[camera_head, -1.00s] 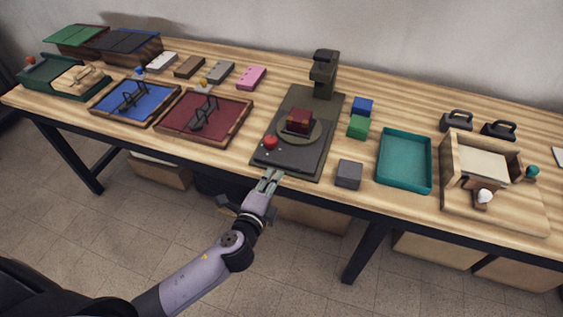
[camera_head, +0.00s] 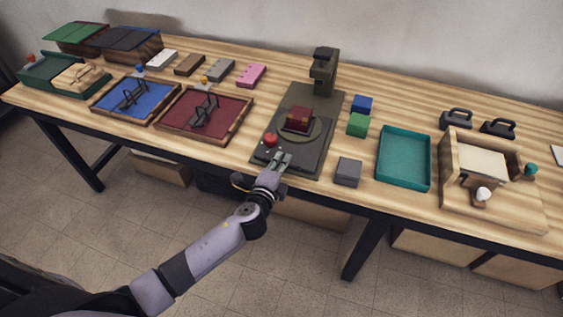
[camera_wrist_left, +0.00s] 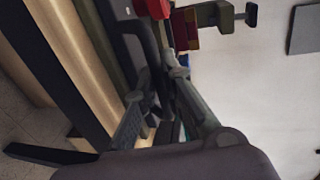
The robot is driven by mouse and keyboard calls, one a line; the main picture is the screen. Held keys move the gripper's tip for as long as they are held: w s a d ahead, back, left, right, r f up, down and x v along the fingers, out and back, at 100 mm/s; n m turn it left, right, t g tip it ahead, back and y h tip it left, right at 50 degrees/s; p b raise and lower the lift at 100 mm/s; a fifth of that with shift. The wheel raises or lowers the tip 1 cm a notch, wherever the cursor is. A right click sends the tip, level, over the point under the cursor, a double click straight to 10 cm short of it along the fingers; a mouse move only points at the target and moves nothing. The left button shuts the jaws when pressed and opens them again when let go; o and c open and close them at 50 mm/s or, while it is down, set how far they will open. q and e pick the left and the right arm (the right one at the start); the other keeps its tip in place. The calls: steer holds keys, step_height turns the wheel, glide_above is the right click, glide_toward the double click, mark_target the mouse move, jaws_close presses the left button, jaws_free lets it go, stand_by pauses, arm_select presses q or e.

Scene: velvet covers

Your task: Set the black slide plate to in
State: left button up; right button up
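The black slide plate (camera_head: 298,158) appears to be the dark flat piece at the front of the dark green press-like station (camera_head: 335,108), mid-table. Its outline against the station base is hard to tell. A round disc behind it carries a dark red block (camera_head: 299,119); the block also shows in the wrist view (camera_wrist_left: 185,27). A red knob (camera_head: 270,139) stands at the front left of the station. My left gripper (camera_head: 281,158) is over the station's front edge, right of the red knob. Its fingers (camera_wrist_left: 157,75) are apart, with dark material beyond them. Contact cannot be told. My right gripper is out of view.
A grey block (camera_head: 348,171) and a teal tray (camera_head: 404,158) lie to the right of the station. Green (camera_head: 358,125) and blue (camera_head: 362,105) blocks stand beside it. A red wooden-framed tray (camera_head: 190,122) is on the left. The wooden box (camera_head: 510,205) is far right.

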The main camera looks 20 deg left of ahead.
mark_target(296, 132)
arm_select(q)
jaws_close()
stand_by(0.3)
steer(key=b+x, duration=0.1)
steer(key=x, duration=0.2)
steer(key=r+b+x, duration=0.1)
steer(key=x, duration=0.3)
steer(key=r+x, duration=0.1)
steer(key=x, duration=0.2)
steer(key=shift+w+b, duration=0.4)
steer(key=shift+w, duration=0.05)
steer(key=shift+o, duration=1.6)
jaws_free()
steer(key=shift+w, duration=0.1)
steer(key=v, duration=1.2)
